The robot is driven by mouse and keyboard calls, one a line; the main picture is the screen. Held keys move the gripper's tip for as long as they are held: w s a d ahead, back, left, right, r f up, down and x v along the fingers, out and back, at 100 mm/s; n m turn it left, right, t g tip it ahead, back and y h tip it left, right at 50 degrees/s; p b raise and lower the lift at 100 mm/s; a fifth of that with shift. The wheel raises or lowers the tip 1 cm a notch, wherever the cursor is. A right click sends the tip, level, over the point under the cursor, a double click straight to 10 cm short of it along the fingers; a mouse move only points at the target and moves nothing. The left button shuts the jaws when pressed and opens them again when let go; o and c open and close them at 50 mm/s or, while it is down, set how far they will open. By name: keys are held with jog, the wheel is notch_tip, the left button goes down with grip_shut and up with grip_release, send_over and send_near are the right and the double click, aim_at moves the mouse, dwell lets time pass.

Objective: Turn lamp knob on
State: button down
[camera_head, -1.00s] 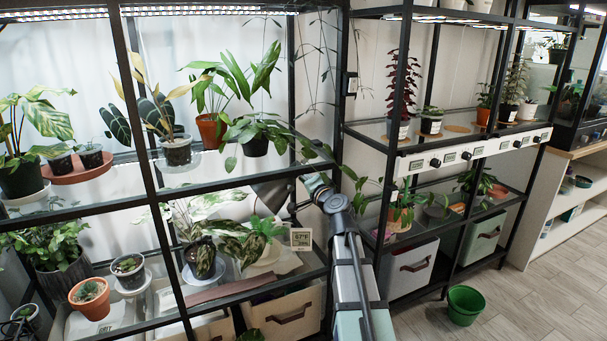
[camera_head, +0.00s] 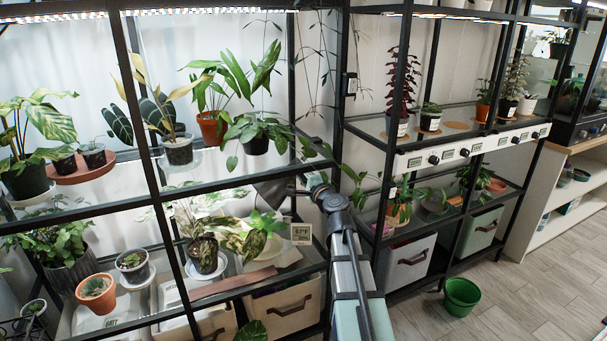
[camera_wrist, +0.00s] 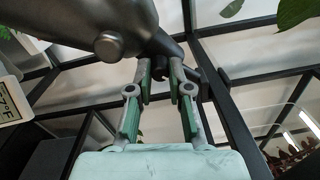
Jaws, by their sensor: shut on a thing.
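The grey lamp (camera_head: 270,190) hangs over the lower shelf of the left rack, its shade pointing down at the plants. In the wrist view its rounded grey metal body (camera_wrist: 95,22) fills the upper left, with a dark knob (camera_wrist: 160,73) projecting from it. My gripper (camera_wrist: 160,66) has its two grey and green fingertips closed around this small dark part. In the head view my gripper is beside the right of the lamp, its fingertips mostly hidden by my arm. The knob's turn position cannot be read.
A leafy plant (camera_head: 264,222) stands below the lamp, beside a small temperature display (camera_head: 301,234). Black rack posts (camera_head: 340,100) are close to my arm. A row of dark knobs (camera_head: 433,160) is on the right rack. A green pot (camera_head: 461,296) stands on the floor.

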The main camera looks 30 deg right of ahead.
jog(key=shift+w+r, duration=0.1)
jog(key=c, duration=1.1)
grip_release()
jog(key=s, duration=1.2)
jog(key=shift+a+f, duration=0.15)
jog(key=shift+f, duration=0.05)
